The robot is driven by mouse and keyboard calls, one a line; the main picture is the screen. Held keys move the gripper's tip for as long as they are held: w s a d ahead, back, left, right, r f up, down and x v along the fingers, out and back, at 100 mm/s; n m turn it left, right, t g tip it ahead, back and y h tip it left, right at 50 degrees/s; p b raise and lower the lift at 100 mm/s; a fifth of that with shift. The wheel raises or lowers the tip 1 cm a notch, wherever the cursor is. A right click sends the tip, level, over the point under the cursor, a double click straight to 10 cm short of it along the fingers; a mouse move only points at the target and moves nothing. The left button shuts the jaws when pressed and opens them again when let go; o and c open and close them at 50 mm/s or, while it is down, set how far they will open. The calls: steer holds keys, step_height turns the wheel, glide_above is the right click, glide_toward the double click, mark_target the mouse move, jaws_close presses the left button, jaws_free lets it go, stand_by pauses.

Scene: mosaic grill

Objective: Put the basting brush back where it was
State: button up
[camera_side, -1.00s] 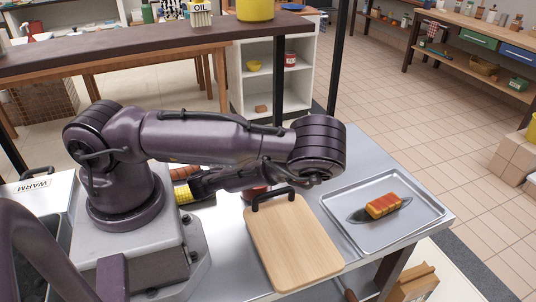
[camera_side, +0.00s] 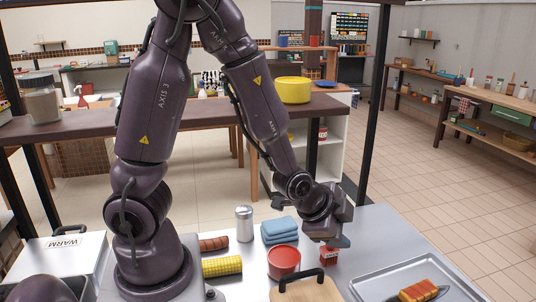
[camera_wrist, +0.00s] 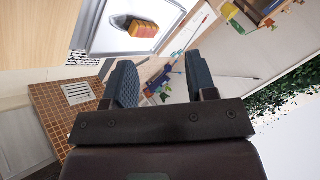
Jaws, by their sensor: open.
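I cannot make out the basting brush in either view. My gripper (camera_side: 338,238) is above the far right part of the metal table, over a small red container (camera_side: 329,255). In the wrist view its two dark fingers (camera_wrist: 160,82) stand apart with nothing held between them. A red pot (camera_side: 283,262) stands on the table to the left of my gripper. A metal tray (camera_side: 372,288) with a glazed orange-red piece of food (camera_side: 418,291) lies at the right; the tray (camera_wrist: 88,32) and the food (camera_wrist: 145,28) also show in the wrist view.
Corn (camera_side: 222,267), a sausage-like roll (camera_side: 213,243), a silver shaker (camera_side: 244,223) and folded blue cloths (camera_side: 279,231) stand left of my gripper. A wooden counter (camera_side: 190,118) with a yellow pot (camera_side: 293,90) is behind.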

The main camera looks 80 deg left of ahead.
steer(key=s+d+r+n+g+h, duration=0.1)
steer(key=s+r+n, duration=0.6)
steer(key=s+r, duration=0.7)
step_height(320, 180, up, 3)
steer(key=shift+s+r+n+g+h, duration=0.2)
steer(key=shift+s+n+g+h, duration=0.15)
steer(key=shift+g, duration=0.35)
